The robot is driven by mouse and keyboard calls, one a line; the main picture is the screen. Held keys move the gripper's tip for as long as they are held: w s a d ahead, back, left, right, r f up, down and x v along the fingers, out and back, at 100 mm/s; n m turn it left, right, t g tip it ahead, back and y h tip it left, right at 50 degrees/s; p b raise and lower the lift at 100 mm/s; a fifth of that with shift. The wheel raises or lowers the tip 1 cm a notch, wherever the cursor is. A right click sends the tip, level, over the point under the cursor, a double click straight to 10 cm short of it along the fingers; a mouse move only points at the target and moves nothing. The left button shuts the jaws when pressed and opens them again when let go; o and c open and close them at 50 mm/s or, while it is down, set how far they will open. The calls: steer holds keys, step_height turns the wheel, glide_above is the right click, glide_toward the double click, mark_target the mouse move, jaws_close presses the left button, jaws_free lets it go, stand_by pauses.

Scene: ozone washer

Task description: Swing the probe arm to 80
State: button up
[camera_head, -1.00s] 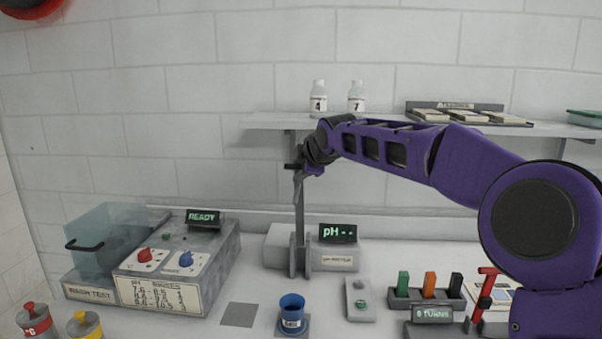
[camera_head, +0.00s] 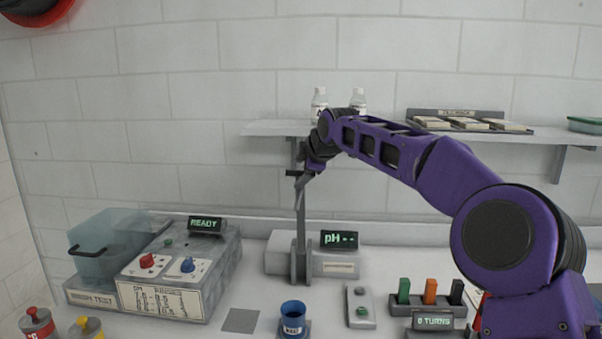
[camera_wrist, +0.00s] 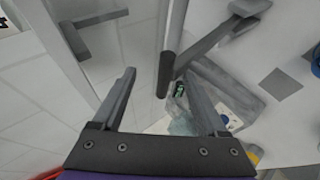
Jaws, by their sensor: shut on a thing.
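The probe arm (camera_head: 300,215) is a thin grey bar that stands nearly upright from the pH meter (camera_head: 325,263), whose small display (camera_head: 339,240) reads "pH --". My gripper (camera_head: 296,176) is at the upper end of this bar, in front of the wall. I cannot read any angle scale for the arm.
A blue cup (camera_head: 293,312) stands in front of the meter. The washer box (camera_head: 200,285) with a "READY" display is at the left. A shelf (camera_head: 265,128) with white bottles runs behind my arm. A rack (camera_head: 428,298) with coloured blocks is at the right.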

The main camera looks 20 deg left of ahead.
steer(key=shift+w+d+f, duration=0.25)
steer(key=shift+w+f, duration=0.1)
steer(key=shift+w, duration=0.15)
steer(key=shift+s+d, duration=0.1)
steer(key=a+b+v, duration=0.1)
steer(key=b+v, duration=0.1)
steer(key=v, duration=1.5)
steer(key=shift+s+d+r, duration=0.2)
steer(key=shift+s+r, duration=0.25)
steer(key=shift+s, duration=0.05)
